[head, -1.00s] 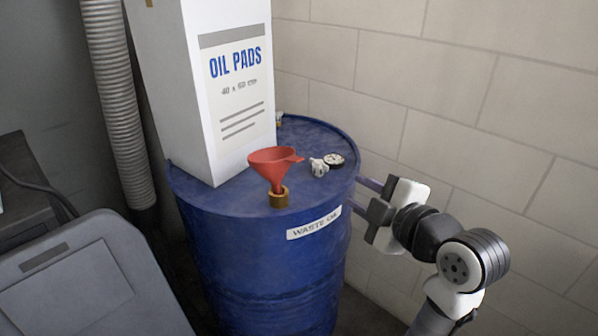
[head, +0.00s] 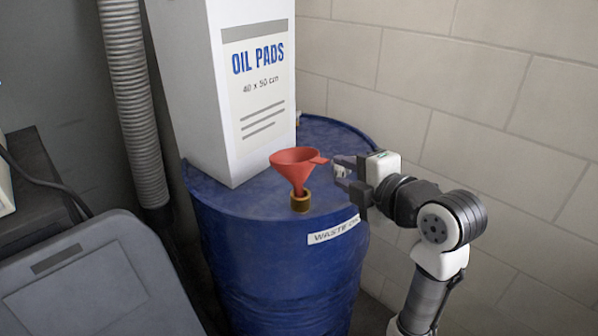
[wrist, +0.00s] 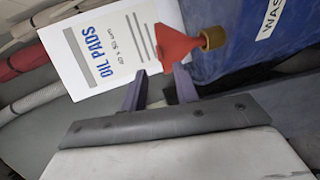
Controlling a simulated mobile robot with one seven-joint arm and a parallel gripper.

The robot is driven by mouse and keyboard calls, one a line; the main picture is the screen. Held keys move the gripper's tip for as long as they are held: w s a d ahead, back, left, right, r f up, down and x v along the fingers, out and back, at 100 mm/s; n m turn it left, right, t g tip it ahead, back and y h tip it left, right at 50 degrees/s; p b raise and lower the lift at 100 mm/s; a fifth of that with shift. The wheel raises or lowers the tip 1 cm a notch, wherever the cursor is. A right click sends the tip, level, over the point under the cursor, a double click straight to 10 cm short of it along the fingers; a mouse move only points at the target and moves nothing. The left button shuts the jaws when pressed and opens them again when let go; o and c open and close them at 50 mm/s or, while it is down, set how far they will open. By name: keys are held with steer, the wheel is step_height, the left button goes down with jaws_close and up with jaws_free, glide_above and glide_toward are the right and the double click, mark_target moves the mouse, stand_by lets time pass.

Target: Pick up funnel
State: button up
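The red funnel (head: 297,165) stands upright in a brass-coloured bung fitting (head: 300,202) on top of the blue drum, its small tab pointing right. It also shows in the wrist view (wrist: 176,46), just beyond the fingertips. My gripper (head: 338,177) is to the right of the funnel, over the drum's right edge, pointing left toward it. In the wrist view the two purple fingers (wrist: 160,80) are apart with nothing between them. The funnel is not touched as far as I can see.
A white oil pads box (head: 240,90) stands on the blue drum (head: 270,265), behind and left of the funnel. A block wall (head: 470,90) is to the right. A grey lidded bin (head: 90,280) stands at lower left. Small items on the drum are mostly hidden behind my gripper.

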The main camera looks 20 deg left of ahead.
mark_target(324, 164)
steer(key=p+x, duration=0.1)
steer(key=x, duration=0.6)
steer(key=shift+w+a+p, duration=0.1)
steer(key=shift+a+p, duration=0.05)
steer(key=shift+p, duration=0.25)
jaws_close()
